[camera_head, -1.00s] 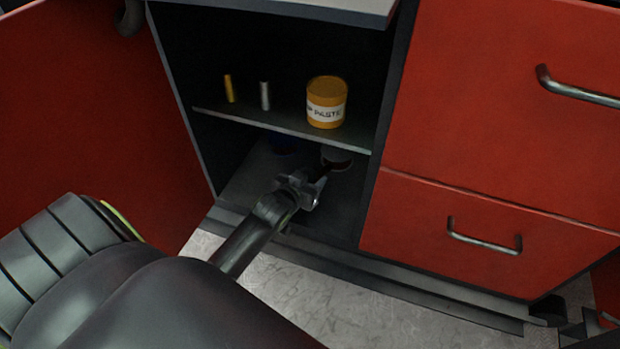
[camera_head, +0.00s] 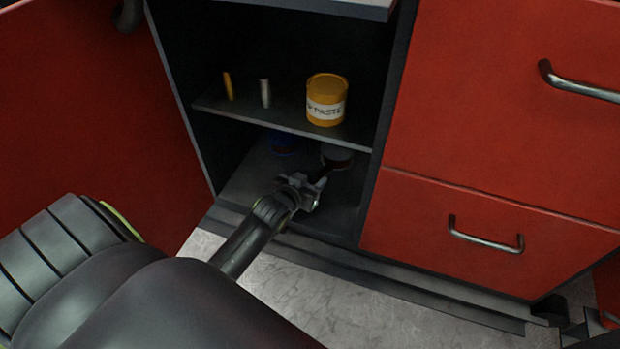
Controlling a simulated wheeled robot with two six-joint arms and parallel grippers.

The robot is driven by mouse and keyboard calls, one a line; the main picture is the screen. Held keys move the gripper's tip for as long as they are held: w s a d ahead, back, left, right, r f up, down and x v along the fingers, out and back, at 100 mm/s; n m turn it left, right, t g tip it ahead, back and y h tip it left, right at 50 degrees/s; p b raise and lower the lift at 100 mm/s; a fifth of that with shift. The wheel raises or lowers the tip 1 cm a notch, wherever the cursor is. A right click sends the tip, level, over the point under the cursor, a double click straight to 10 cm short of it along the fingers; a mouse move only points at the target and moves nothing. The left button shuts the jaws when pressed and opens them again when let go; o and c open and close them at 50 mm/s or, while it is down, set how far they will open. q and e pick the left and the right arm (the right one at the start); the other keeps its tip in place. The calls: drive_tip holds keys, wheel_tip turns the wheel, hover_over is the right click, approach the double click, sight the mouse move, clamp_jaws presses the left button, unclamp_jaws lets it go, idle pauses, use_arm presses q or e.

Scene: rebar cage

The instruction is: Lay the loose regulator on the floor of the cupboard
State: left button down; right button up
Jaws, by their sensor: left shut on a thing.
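The open cupboard (camera_head: 207,150) has a lower compartment whose dark floor (camera_head: 250,178) shows to the left of my arm. My left gripper (camera_head: 318,181) reaches into this lower compartment, low and near the floor. It is shut on a small dark thing, which I take for the regulator (camera_head: 337,156). My right gripper is not in view.
A shelf (camera_head: 225,108) above my gripper bears a yellow paste tub (camera_head: 327,101), a yellow cylinder (camera_head: 228,86) and a grey cylinder (camera_head: 265,93). A blue thing (camera_head: 284,142) stands at the back of the lower compartment. Red drawers (camera_head: 470,130) close off the right.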

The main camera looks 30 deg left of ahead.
use_arm(q)
drive_tip(key=shift+f, duration=0.2)
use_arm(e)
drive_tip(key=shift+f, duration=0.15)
use_arm(q)
drive_tip(key=c, duration=0.6)
unclamp_jaws()
drive_tip(key=shift+s+f, duration=0.1)
drive_tip(key=shift+f, duration=0.1)
drive_tip(key=p+v, duration=0.2)
drive_tip(key=v, duration=1.5)
drive_tip(key=shift+r+p, duration=0.3)
drive_tip(key=shift+p, duration=0.1)
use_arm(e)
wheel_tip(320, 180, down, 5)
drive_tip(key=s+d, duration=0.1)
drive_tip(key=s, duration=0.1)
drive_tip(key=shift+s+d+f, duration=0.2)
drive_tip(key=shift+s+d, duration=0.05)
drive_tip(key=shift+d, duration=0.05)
use_arm(q)
drive_tip(key=shift+s, duration=0.1)
